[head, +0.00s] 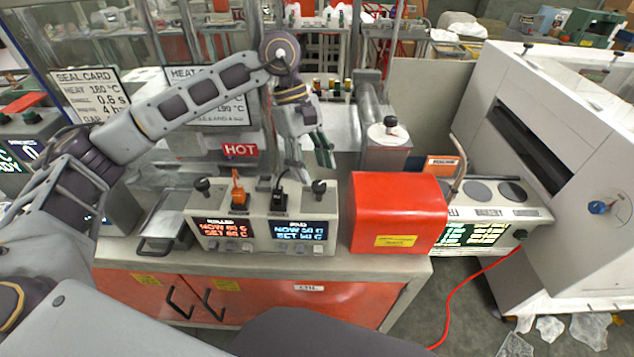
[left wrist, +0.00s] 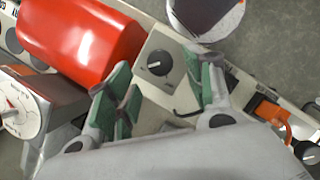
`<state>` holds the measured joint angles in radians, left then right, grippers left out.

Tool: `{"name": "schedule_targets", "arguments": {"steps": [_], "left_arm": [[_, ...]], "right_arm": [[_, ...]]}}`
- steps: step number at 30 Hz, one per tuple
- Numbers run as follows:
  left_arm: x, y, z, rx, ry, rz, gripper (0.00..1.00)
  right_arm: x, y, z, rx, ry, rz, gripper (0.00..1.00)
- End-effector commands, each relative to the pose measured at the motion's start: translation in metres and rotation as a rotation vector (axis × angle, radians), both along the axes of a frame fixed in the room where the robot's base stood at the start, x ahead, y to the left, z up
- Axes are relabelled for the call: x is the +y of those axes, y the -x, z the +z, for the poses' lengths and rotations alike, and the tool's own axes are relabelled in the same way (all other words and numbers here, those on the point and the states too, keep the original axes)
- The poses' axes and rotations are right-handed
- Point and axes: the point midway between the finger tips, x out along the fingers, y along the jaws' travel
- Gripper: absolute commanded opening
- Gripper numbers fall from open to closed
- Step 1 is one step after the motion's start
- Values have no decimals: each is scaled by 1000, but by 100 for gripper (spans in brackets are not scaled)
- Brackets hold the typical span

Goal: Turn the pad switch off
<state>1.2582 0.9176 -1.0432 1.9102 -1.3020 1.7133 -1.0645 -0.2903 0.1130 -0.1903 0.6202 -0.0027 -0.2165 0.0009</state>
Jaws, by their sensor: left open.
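The heater control box (head: 262,243) stands on the bench, with an orange-lettered display at left and a blue, lit pad display (head: 300,231) at right. A black switch (head: 279,193) stands on top above the blue display, and an orange switch (head: 237,190) above the other. My left gripper (head: 308,160) is open and empty, pointing down above and behind the box's right end. In the left wrist view its green-padded fingers (left wrist: 160,92) are apart, with a black knob (left wrist: 158,63) between and beyond them. The black switch is mostly hidden there; the orange switch (left wrist: 268,110) shows at right.
A red cover (head: 398,210) stands close to the box's right side. Black knobs (head: 203,187) (head: 319,188) rise at both ends of the box. A metal tray (head: 163,225) lies at its left. A steel canister (head: 387,150) stands behind, and a large white machine is at right.

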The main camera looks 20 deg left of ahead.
Motion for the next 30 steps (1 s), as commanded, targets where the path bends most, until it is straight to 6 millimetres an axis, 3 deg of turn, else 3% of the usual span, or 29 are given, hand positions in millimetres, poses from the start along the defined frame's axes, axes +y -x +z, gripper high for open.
{"name": "schedule_targets", "arguments": {"steps": [9,22,30], "left_arm": [[-10,6,-30,0,0,0,53],[-12,7,-34,0,0,0,53],[-12,7,-34,0,0,0,19]], "right_arm": [[-2,-13,-11,-15,3,1,40],[-17,-8,-11,-10,19,5,40],[-10,3,-12,3,11,3,40]]}}
